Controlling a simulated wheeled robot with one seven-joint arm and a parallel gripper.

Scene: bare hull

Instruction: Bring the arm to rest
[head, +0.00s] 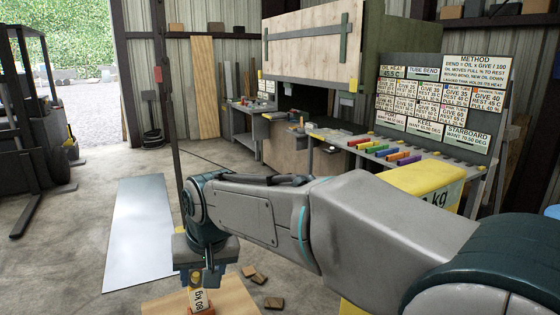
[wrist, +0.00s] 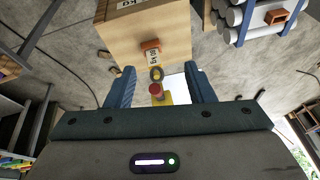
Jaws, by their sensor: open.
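My arm (head: 365,215) reaches from the right across the head view and bends down at its far end. My gripper (head: 197,272) points down near the bottom left of that view. In the wrist view my gripper (wrist: 160,70) shows its two blue fingers spread wide, with nothing clasped between them. A small ringed, red-topped piece (wrist: 156,88) shows in the gap, with clear space to each finger. Beyond it is a white tag marked 80 kg (wrist: 153,59), also in the head view (head: 201,298), by an orange-brown block (wrist: 150,44). How these parts join is unclear.
A wooden box or board (wrist: 175,30) lies below my gripper. Small brown blocks (head: 258,278) lie on the floor beside it. A pale sheet (head: 138,235) lies left. A workbench with coloured pieces (head: 385,150) and a sign board (head: 440,100) stand behind. A forklift (head: 35,130) is far left.

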